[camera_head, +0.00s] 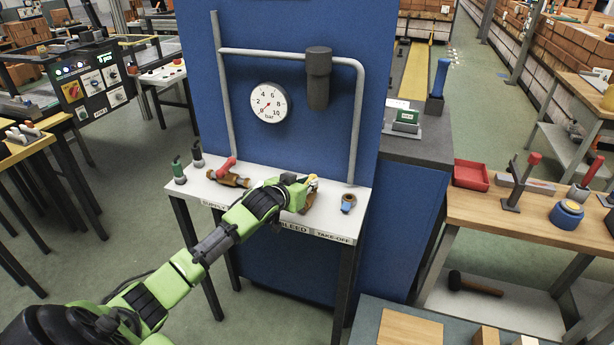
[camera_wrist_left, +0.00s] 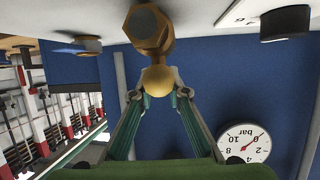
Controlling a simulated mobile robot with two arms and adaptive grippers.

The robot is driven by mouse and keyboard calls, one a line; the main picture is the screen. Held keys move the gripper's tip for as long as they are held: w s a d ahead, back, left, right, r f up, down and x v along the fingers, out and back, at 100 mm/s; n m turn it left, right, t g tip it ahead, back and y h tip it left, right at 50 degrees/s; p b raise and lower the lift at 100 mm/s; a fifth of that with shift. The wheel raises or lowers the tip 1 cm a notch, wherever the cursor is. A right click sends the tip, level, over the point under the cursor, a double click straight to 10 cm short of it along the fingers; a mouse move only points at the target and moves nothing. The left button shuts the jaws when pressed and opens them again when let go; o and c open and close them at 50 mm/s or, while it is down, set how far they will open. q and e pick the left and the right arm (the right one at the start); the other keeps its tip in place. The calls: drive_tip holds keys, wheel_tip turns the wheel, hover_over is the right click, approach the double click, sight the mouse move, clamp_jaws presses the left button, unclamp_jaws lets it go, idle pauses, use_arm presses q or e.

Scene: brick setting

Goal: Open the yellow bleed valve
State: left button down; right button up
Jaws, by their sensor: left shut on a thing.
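The yellow bleed valve (camera_head: 313,184) stands on the white bench shelf behind the BLEED label (camera_head: 296,228), mostly hidden by my gripper in the head view. In the left wrist view its brass body (camera_wrist_left: 150,30) is at the top, with the rounded yellow handle (camera_wrist_left: 158,81) below it. My left gripper (camera_head: 306,186) is at the valve. Its two fingertips (camera_wrist_left: 158,88) are shut on the yellow handle, one on each side. How far the handle is turned I cannot tell. My right gripper is in neither view.
The red-handled supply valve (camera_head: 228,169) is left of my gripper and the blue take-off valve (camera_head: 348,202) is to the right. The pressure gauge (camera_head: 269,102) on the blue panel (camera_head: 250,30) points near 0.

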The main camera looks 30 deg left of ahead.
use_arm(q)
drive_tip(key=shift+r+n+y+p, duration=0.15)
drive_tip(key=shift+n+y+p, duration=0.15)
drive_tip(key=shift+n+y, duration=0.45)
drive_tip(key=c, duration=2.1)
unclamp_jaws()
drive_tip(key=v, duration=1.2)
drive_tip(key=shift+w+d, duration=0.1)
drive_tip(key=shift+d, duration=0.05)
